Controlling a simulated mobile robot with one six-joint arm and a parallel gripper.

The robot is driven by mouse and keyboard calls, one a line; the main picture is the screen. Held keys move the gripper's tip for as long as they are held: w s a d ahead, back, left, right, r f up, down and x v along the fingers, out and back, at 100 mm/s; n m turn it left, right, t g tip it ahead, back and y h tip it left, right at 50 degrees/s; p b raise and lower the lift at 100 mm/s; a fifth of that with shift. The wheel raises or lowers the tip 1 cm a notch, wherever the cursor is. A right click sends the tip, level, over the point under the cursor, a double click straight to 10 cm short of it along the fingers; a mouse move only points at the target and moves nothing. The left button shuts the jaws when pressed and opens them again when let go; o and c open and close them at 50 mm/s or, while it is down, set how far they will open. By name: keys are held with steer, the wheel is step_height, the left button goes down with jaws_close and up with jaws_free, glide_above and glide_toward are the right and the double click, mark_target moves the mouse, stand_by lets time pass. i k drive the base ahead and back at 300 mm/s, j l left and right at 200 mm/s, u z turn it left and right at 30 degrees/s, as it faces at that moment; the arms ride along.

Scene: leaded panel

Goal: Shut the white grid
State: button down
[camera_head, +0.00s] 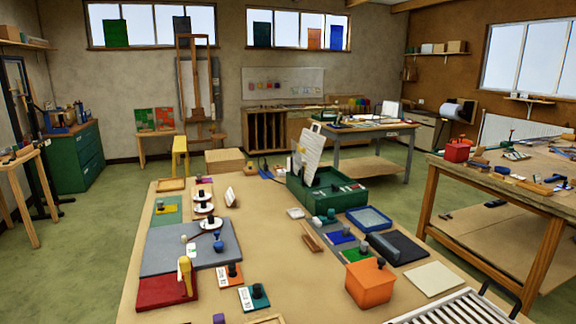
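A white panel with small dark openings (309,150), which looks like the white grid, stands raised and slightly tilted at the back left of a dark green box (318,203). I cannot make out the joint between the panel and the box. My gripper is not in view.
The near table (290,285) holds an orange box (370,284), a blue-rimmed tray (369,219), a grey board (167,248) and a white slatted rack (455,309) at the front right. Several small pieces surround the green box. The table's middle is fairly clear.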

mark_target(313, 143)
steer(key=i+l, duration=0.5)
steer(key=l, duration=0.15)
steer(key=l+z, duration=0.25)
steer(key=z, duration=0.2)
steer(key=l+z, duration=0.6)
steer(key=z, duration=0.25)
steer(key=l+z, duration=0.25)
steer(key=z, duration=0.15)
steer(key=i+l+z, duration=0.1)
steer(key=l+z, duration=0.15)
steer(key=z, duration=0.2)
steer(key=i+l+u, duration=0.2)
steer(key=i, duration=0.3)
steer(key=i+l+u, duration=0.2)
steer(key=i, duration=0.3)
steer(key=i+l+u, duration=0.2)
steer(key=i, duration=0.25)
steer(key=i+l+u, duration=0.15)
steer(key=i, duration=0.3)
steer(key=i+j+u, duration=0.95)
steer(key=i+u, duration=0.95)
steer(key=i+l+u, duration=0.25)
steer(key=i+u, duration=0.25)
